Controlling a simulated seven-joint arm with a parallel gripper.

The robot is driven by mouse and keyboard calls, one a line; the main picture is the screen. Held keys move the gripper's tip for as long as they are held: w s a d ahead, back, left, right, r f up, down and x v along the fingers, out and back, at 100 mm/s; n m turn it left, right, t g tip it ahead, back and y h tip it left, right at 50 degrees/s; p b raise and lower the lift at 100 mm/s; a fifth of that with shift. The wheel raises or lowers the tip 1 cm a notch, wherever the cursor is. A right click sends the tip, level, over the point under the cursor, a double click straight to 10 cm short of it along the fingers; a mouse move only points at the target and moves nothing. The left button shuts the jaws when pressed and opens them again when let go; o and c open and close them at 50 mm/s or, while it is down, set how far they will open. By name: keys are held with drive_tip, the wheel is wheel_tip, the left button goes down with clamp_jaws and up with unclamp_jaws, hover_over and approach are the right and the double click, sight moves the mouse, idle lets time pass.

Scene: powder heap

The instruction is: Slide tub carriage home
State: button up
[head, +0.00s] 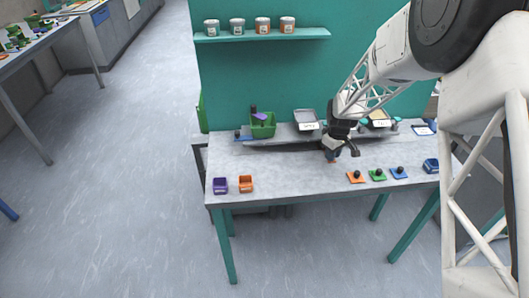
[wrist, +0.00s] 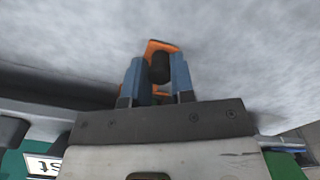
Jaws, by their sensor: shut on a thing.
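My gripper (head: 332,155) is low over the middle of the table, towards the back. In the wrist view its two blue fingers (wrist: 158,78) are shut on a dark knob (wrist: 160,66). An orange piece (wrist: 165,44) shows around and beyond the knob; only a sliver of it (head: 331,161) shows in the head view. A green tub (head: 263,130) stands at the back left of the table, with a purple piece and a dark upright knob at its top. A blue bar with a dark knob (head: 238,134) lies beside it on the left. I cannot tell which part is the carriage.
Labelled trays stand on the back ledge, one grey (head: 306,117), one partly behind my arm (head: 382,123). Purple (head: 220,186) and orange (head: 246,184) tubs sit front left. Orange (head: 355,178), green (head: 377,175) and blue (head: 399,173) knobbed plates lie right. A blue tub (head: 431,166) is far right.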

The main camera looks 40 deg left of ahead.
drive_tip(key=shift+w+d, duration=13.25)
drive_tip(key=o, duration=0.8)
drive_tip(key=shift+c, duration=0.2)
wheel_tip(320, 180, up, 8)
drive_tip(key=shift+f, duration=0.25)
